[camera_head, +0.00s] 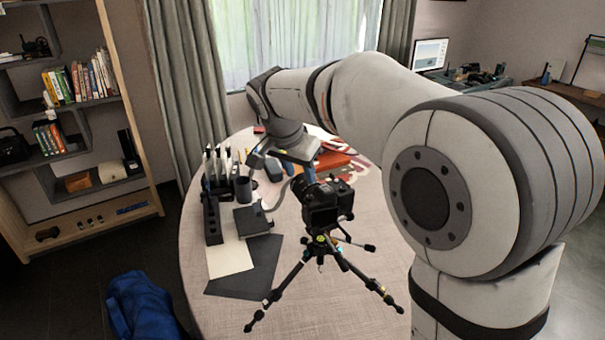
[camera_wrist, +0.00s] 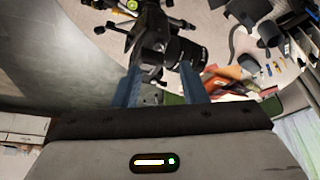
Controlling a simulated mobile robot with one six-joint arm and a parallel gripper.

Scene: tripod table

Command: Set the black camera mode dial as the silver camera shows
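The black camera (camera_head: 321,207) stands on a small black tripod (camera_head: 322,256) on the round table. In the wrist view the black camera (camera_wrist: 157,45) shows beyond my fingers, with its lens (camera_wrist: 190,53) pointing right. My gripper (camera_head: 300,173) is just above and behind the camera in the head view. In the wrist view my gripper (camera_wrist: 161,70) has its two blue fingers well apart, with the camera's body showing between them. I cannot tell whether a finger touches it. The mode dial and its setting are too small to make out. I cannot make out the silver camera.
The table (camera_head: 205,160) holds a dark box with a cable (camera_head: 252,219), a black rack (camera_head: 212,218), upright tools, a pale sheet (camera_head: 229,260), a dark sheet (camera_head: 247,270) and an orange-red book (camera_head: 335,161). The tripod legs spread wide. The table's front right is clear.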

